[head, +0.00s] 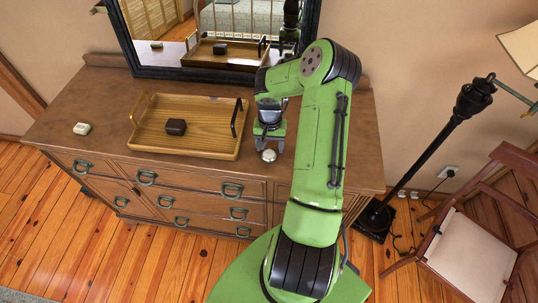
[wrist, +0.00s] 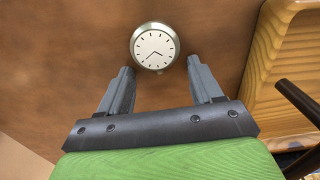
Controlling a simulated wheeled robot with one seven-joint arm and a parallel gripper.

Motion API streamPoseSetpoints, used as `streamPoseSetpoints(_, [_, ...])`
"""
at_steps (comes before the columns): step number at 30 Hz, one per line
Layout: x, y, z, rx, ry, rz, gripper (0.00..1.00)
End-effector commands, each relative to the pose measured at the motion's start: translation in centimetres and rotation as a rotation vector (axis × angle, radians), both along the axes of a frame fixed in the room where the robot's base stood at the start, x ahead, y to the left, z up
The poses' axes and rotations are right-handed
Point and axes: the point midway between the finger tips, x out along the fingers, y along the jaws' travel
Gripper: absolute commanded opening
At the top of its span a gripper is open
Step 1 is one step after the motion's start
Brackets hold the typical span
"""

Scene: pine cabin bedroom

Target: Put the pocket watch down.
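The pocket watch (wrist: 155,46) is round and silver with a white face, black hour marks and dark hands. It lies face up on the brown dresser top (head: 205,170), near the front edge and right of the tray. In the head view it is a small silver disc (head: 268,156) just below my gripper (head: 268,140). In the wrist view my gripper (wrist: 159,70) has its two fingers spread wide. The watch sits at and just beyond the fingertips, with a small gap showing on each side. Nothing is held between the fingers.
A wooden tray (head: 220,150) with a dark box (head: 175,127) stands left of my gripper; its edge (wrist: 265,65) is close in the wrist view. A small white object (head: 81,128) is at far left. A black-framed mirror (head: 200,73) stands behind. Clear dresser top lies in front of the tray.

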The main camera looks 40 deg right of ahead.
Motion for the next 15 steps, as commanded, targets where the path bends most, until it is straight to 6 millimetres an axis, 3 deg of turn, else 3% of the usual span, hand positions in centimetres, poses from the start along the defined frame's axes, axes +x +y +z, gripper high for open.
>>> streamPoseSetpoints(2, [0.0, 0.0, 0.01, 0.0, 0.0, 0.0, 0.52])
streamPoseSetpoints(12, [0.0, 0.01, 0.02, 0.0, 0.0, 0.0, 0.0])
streamPoseSetpoints(15, [0.0, 0.01, 0.03, 0.0, 0.0, 0.0, 0.0])
